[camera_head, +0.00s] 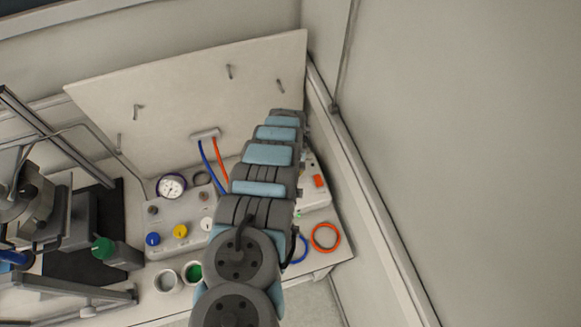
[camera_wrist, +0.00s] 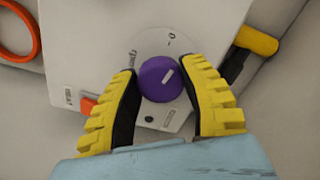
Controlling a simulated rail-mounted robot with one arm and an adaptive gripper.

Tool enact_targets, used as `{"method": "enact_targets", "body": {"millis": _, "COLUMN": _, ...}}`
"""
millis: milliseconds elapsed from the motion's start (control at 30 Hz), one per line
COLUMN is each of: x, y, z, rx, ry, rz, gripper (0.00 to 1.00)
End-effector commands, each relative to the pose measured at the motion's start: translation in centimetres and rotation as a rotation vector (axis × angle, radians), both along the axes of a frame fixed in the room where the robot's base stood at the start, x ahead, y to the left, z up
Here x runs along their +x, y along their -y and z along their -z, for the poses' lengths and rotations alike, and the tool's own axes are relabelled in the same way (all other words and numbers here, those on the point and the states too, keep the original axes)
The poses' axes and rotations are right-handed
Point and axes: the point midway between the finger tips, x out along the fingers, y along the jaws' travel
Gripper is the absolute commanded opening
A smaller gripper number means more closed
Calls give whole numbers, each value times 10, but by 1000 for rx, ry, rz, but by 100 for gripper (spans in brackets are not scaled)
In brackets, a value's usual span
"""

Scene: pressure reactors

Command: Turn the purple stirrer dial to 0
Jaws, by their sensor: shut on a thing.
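The purple stirrer dial (camera_wrist: 158,82) sits on a pale, round-marked plate on the light control box (camera_wrist: 90,40) in the wrist view. A short white mark shows on the dial, right of its middle and slanting up to the right. A "0" label lies above the dial, slightly right. My gripper (camera_wrist: 159,70) has one yellow-and-black finger on each side of the dial and is shut on it. In the head view my arm hides the dial and gripper; only part of the control box (camera_head: 316,186) shows.
An orange-red switch (camera_wrist: 89,106) is left of the dial. A yellow-and-black part (camera_wrist: 250,45) sticks out at right. In the head view, orange (camera_head: 326,237) and blue rings lie near the bench's front edge, and another control box (camera_head: 180,215) with coloured knobs stands left.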

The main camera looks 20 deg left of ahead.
Motion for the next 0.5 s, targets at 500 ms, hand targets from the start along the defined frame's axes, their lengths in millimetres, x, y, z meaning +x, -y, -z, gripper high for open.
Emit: {"method": "enact_targets", "body": {"millis": 500, "x": 0, "y": 1, "z": 1, "rx": 0, "ry": 1, "rz": -213, "gripper": 8}}
